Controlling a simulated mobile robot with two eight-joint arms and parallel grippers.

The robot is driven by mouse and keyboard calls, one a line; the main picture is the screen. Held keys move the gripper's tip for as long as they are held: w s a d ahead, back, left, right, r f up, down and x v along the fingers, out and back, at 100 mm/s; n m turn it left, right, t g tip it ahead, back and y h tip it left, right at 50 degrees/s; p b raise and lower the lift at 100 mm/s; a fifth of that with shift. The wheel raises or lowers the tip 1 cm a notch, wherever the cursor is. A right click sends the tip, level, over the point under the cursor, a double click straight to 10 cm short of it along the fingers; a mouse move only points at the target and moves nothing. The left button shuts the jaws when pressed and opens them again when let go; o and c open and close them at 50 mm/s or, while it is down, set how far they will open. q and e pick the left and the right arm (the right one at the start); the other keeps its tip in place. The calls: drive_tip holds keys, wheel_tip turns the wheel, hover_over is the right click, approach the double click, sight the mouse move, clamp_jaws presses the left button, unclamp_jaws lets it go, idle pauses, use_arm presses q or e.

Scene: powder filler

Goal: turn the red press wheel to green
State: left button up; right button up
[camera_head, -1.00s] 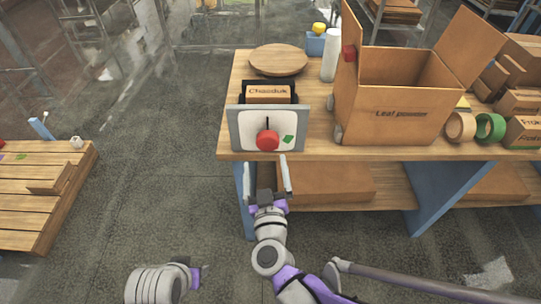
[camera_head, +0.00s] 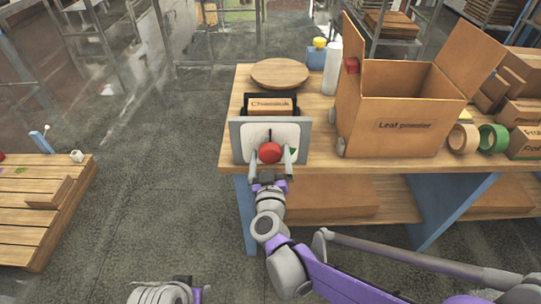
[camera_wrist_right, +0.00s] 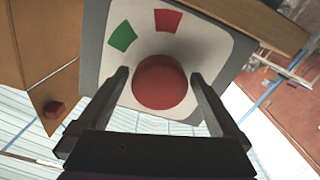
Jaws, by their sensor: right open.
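The red press wheel (camera_head: 270,153) sits on the front of a white panel with a grey frame (camera_head: 236,140) at the table's front edge. In the right wrist view the wheel (camera_wrist_right: 160,82) shows as a round red knob, with a green mark (camera_wrist_right: 122,37) and a red mark (camera_wrist_right: 168,20) on the panel beyond it. My right gripper (camera_head: 271,156) is open, its fingers on either side of the wheel; in the wrist view the gripper (camera_wrist_right: 160,90) shows small gaps beside the wheel. My left gripper is not clearly visible; only part of an arm shows at the bottom edge.
A box labelled "Chassduk" (camera_head: 270,106) stands behind the panel. A large open carton (camera_head: 400,135) stands to the right on the wooden table (camera_head: 350,168), with tape rolls (camera_head: 493,138) beside it. A round wooden board (camera_head: 280,73) lies behind. A pallet (camera_head: 30,225) is at left.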

drive_tip(key=shift+w, duration=0.1)
drive_tip(key=c, duration=1.2)
drive_tip(key=shift+c, duration=0.2)
drive_tip(key=shift+m, duration=0.4)
drive_tip(key=m, duration=1)
drive_tip(key=shift+a+m+p, duration=0.1)
drive_tip(key=shift+m+p, duration=0.3)
drive_tip(key=m, duration=0.5)
drive_tip(key=shift+r+m, duration=0.1)
drive_tip(key=shift+m, duration=0.2)
drive_tip(key=m+p, duration=0.1)
drive_tip(key=m, duration=0.4)
drive_tip(key=shift+m, duration=0.4)
